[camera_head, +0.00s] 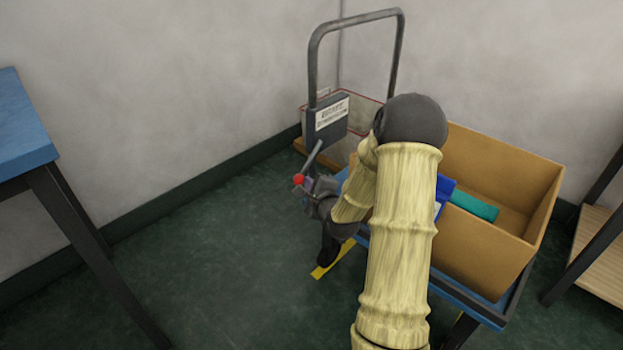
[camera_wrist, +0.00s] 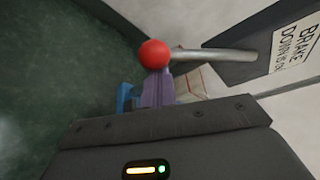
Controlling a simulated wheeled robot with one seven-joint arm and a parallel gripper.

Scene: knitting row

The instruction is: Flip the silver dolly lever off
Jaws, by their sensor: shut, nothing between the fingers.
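The silver lever (camera_head: 314,157) slopes down and left from a dark box (camera_head: 330,118) on the dolly's handle frame and ends in a red ball knob (camera_head: 299,179). In the wrist view the silver rod (camera_wrist: 215,55) runs from the dark box at right to the red knob (camera_wrist: 154,54). My gripper (camera_head: 309,185) is shut and empty beside the knob. In the wrist view its purple fingertips (camera_wrist: 157,88) lie just below the knob; I cannot tell whether they touch it. The box's label (camera_wrist: 298,45) reads "BRAKE DOWN IS" and is cut off.
The grey tube handle (camera_head: 356,22) rises by the wall. A cardboard box (camera_head: 510,160) with a teal item (camera_head: 474,205) stands on a blue-topped surface at right. A blue table (camera_head: 22,125) stands at left, a wooden shelf (camera_head: 600,245) at far right.

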